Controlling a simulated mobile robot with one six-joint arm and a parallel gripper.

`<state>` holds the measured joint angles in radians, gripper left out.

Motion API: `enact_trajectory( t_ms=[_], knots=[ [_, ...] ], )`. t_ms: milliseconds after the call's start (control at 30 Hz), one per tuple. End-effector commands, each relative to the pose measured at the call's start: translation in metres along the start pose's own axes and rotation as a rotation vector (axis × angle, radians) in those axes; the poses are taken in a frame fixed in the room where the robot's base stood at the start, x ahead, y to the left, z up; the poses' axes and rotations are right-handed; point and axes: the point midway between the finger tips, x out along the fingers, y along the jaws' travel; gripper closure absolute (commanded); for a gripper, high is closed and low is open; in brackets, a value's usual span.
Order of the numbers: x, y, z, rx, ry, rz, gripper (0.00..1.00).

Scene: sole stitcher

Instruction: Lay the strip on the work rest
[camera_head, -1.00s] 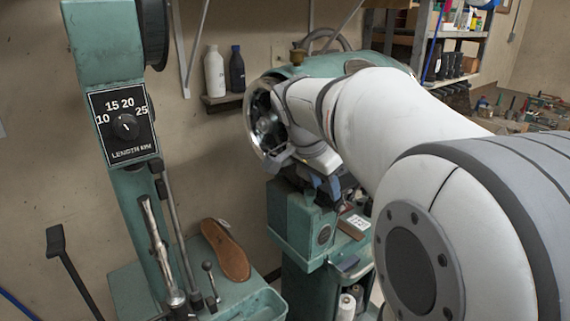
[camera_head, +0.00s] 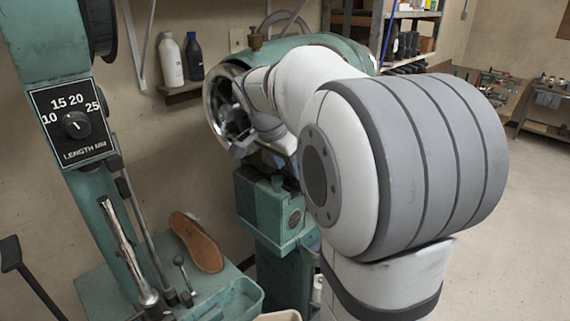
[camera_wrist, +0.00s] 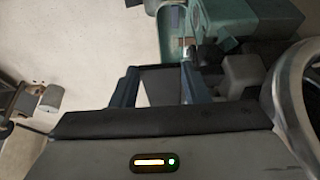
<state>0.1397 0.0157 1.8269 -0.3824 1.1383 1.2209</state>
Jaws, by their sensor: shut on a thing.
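In the wrist view my gripper (camera_wrist: 160,72) has its two dark fingers shut on a dark, flat piece, which looks like the strip (camera_wrist: 160,87). The strip spans the gap between the fingers; its ends cannot be made out. To the right of the fingertips are a grey metal block (camera_wrist: 243,72) and a green machine body (camera_wrist: 228,18). I cannot tell which part is the work rest.
A curved metal rim (camera_wrist: 290,85) is close at the right in the wrist view. In the head view a green column with a length dial (camera_head: 76,124) stands left, a brown sole (camera_head: 196,242) lies on a green surface, and bottles (camera_head: 170,60) stand on a shelf. Open floor is at right.

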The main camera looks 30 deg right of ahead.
Motion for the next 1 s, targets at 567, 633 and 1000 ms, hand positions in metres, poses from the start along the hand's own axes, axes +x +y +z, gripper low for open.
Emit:
enact_trajectory(
  t_ms=[567, 633, 1000],
  knots=[
    [0.025, -0.002, -0.019, 0.001, 0.000, 0.000, 0.81],
    [0.026, -0.002, -0.019, 0.001, 0.000, 0.000, 0.81],
    [0.026, -0.003, -0.020, -0.001, 0.000, -0.001, 0.55]
  ],
)
